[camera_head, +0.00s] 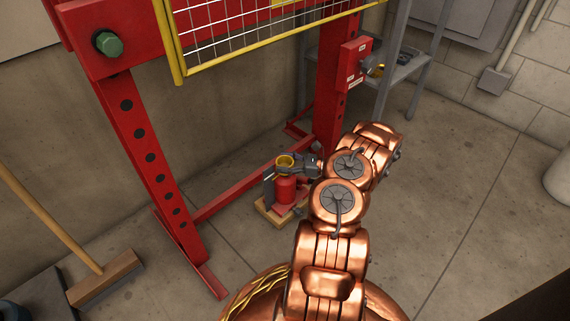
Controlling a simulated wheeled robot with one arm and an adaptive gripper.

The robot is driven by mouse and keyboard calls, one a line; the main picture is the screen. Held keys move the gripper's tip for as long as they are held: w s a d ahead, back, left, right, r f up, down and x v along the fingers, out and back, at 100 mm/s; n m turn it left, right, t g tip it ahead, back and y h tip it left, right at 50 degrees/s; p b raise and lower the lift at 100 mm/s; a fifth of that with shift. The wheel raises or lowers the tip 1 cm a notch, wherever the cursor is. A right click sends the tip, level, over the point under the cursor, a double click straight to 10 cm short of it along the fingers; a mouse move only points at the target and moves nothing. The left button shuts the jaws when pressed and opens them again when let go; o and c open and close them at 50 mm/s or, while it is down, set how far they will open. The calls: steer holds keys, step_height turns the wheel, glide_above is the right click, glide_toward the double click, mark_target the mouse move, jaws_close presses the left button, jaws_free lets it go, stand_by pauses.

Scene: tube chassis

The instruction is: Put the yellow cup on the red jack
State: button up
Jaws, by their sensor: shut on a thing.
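The yellow cup (285,160) is upright at the top of the red jack (286,189), with its open rim facing up. My gripper (283,170) reaches in from the right and is shut on the cup. Its dark fingers hide the cup's lower part, so I cannot tell whether the cup touches the jack's top or is held just above it. The red jack stands upright on a wooden board (268,215) on the floor.
A red press frame (150,160) with a yellow-edged mesh guard (250,35) stands around and above the jack. A grey shelf (400,62) is behind at the right. A broom (105,277) is at the lower left.

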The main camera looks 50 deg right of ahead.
steer(key=shift+f, duration=0.15)
steer(key=o, duration=1.5)
steer(key=shift+r, duration=0.2)
steer(key=p+v, duration=0.4)
steer(key=v, duration=0.8)
steer(key=shift+f, duration=0.1)
